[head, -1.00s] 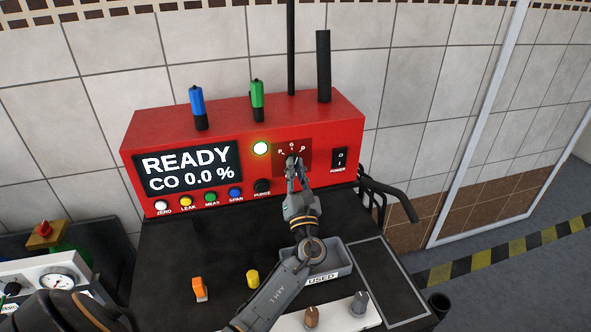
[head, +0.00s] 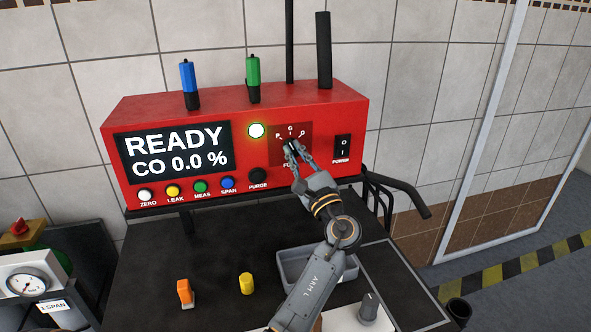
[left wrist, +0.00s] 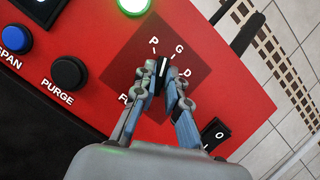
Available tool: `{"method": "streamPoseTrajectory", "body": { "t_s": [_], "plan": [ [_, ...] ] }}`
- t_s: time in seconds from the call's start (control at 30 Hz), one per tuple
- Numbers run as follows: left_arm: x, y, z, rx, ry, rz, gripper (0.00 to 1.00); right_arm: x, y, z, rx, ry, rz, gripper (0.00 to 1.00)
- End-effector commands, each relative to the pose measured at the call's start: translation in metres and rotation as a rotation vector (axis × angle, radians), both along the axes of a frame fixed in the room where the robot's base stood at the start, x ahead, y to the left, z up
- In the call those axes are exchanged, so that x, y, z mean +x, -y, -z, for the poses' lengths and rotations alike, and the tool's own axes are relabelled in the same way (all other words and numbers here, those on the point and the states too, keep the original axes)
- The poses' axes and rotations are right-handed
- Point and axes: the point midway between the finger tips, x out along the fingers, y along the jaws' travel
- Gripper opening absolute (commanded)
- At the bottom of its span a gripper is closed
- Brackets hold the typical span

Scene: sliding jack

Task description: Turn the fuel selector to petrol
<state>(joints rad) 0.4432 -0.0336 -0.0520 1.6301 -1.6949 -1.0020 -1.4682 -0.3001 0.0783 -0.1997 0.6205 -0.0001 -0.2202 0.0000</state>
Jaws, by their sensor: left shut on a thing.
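The fuel selector (left wrist: 162,68) is a small black knob with a white line, on a dark red square of the red analyser (head: 215,105). Letters P, G and D are around it. In the left wrist view, its white line seems to point between P and G; the exact angle is hard to tell. My left gripper (head: 294,154) reaches up to the knob in the head view. Its two fingers (left wrist: 165,82) are shut on the knob, one on each side, and hide part of it. My right gripper is in neither current view.
The black power switch (head: 342,149) is just right of the selector, and the purge button (head: 258,175) is to its left. A grey tray (head: 290,268), a yellow cylinder (head: 247,283) and an orange piece (head: 185,293) are on the dark bench below.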

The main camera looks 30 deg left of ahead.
Motion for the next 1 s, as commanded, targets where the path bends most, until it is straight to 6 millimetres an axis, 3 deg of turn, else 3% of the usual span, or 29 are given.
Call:
{"method": "streamPoseTrajectory", "body": {
  "t_s": [0.03,0.1,0.4,1.0],
  "plan": [
    [0.001,0.001,0.005,-0.031,0.036,0.0,0.0,0.0,0.0,0.012,0.0,0.0,0.0,0.48],
    [0.001,0.001,0.004,-0.07,0.082,0.0,0.0,0.0,0.0,0.019,0.0,0.0,0.0,0.48],
    [0.001,0.001,0.002,-0.205,0.237,0.0,0.0,0.0,0.0,0.039,0.0,0.0,0.0,0.48],
    [0.001,0.001,-0.001,-0.285,0.33,0.0,0.0,0.0,0.0,0.048,0.0,0.0,0.0,0.48]
  ]
}}
